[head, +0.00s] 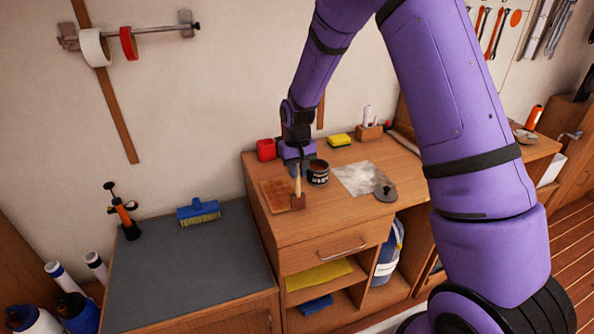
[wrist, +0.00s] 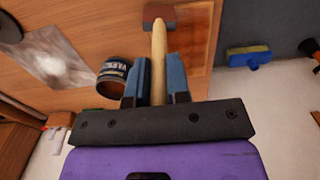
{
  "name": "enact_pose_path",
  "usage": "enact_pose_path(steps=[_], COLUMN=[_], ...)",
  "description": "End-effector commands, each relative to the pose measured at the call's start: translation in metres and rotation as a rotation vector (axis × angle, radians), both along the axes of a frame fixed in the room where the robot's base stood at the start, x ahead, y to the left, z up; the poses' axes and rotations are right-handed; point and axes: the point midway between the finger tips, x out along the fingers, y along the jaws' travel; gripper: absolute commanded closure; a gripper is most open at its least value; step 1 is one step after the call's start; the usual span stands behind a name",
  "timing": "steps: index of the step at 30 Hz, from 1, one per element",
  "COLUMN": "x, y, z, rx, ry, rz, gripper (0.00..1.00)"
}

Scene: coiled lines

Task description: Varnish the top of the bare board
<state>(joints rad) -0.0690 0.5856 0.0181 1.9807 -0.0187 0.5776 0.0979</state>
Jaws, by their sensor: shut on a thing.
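My gripper (wrist: 157,82) is shut on the pale wooden handle of a brush (wrist: 159,50). The brush's reddish-brown head (wrist: 158,14) points away from the gripper; in the head view it is low at the right end of the board (head: 275,195). I cannot tell whether it touches. The board is a flat reddish-brown piece at the bench's left front; it also shows in the wrist view (wrist: 194,55). A dark open varnish tin (head: 318,174) stands just right of the brush; its label shows in the wrist view (wrist: 114,70). A grey round lid (head: 385,193) lies further right.
A lower grey-topped cabinet (head: 185,262) on the left holds a blue broom head (head: 198,211). The front right of the bench top is mostly clear.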

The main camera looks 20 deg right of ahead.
Motion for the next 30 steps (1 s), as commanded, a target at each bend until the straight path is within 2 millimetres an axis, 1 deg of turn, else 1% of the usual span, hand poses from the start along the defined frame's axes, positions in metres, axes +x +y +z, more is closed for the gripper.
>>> enact_pose_path(steps=[2, 18, 24, 30], x=[0.002, 0.002, 0.001, 0.001], y=[0.000, -0.002, -0.003, -0.003], z=[0.018, 0.065, 0.076, 0.079], rx=[0.001, 0.000, 0.000, 0.000], ry=[-0.009, -0.005, -0.004, -0.003], rz=[0.000, 0.000, 0.000, 0.000], gripper=[1.00, 1.00, 1.00, 1.00])
